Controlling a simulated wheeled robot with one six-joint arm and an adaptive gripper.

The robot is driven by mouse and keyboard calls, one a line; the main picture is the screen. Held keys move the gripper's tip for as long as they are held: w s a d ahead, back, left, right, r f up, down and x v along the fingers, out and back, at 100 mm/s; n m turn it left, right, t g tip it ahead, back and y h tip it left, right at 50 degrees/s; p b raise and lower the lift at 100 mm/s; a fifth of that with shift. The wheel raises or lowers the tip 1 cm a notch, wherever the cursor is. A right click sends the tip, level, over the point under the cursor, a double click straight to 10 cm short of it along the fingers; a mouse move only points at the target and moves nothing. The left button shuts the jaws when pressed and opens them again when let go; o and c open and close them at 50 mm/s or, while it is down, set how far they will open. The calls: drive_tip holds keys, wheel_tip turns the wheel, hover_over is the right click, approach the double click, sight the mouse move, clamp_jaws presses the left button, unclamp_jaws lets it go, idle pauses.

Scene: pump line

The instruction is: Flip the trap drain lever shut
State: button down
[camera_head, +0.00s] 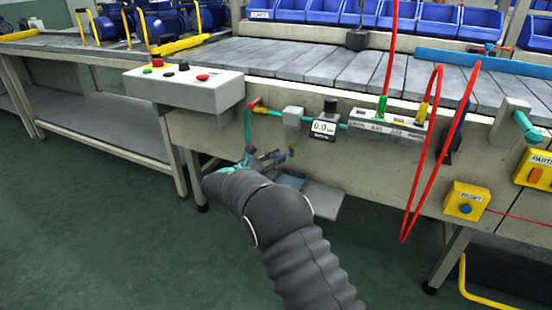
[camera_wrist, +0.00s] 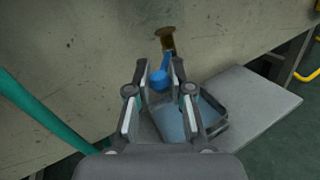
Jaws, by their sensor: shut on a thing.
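The trap drain lever (camera_wrist: 165,63) is blue with a rounded blue end (camera_wrist: 160,82), seen in the wrist view just below a brass fitting (camera_wrist: 168,38) on the beige panel. My gripper (camera_wrist: 159,70) has one finger on each side of the lever and is shut on it. The lever slants down from the brass fitting toward the gripper's palm. In the head view my gripper (camera_head: 268,157) is low in front of the panel, below the air line, and my arm hides part of it. The lever is too small to make out there.
A blue-grey tray (camera_wrist: 217,122) stands on a grey shelf (camera_wrist: 262,100) below the lever. A teal pipe (camera_wrist: 40,120) runs at the left. In the head view, a gauge (camera_head: 324,128) and red hoses (camera_head: 437,150) are on the bench front. The floor in front is clear.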

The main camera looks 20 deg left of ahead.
drive_tip(key=shift+w+a+m+g+h+p, duration=0.15)
drive_tip(key=shift+w+m+g+h+p, duration=0.05)
drive_tip(key=shift+m+g+h, duration=0.3)
drive_tip(key=shift+w+a+m+g+h+p, duration=0.2)
drive_tip(key=shift+m+g+h, duration=0.15)
drive_tip(key=shift+h, duration=0.25)
drive_tip(key=c, duration=1)
unclamp_jaws()
drive_tip(key=shift+s, duration=0.1)
drive_tip(key=v, duration=1.2)
drive_tip(key=shift+a, duration=0.1)
drive_tip(key=shift+m, duration=0.25)
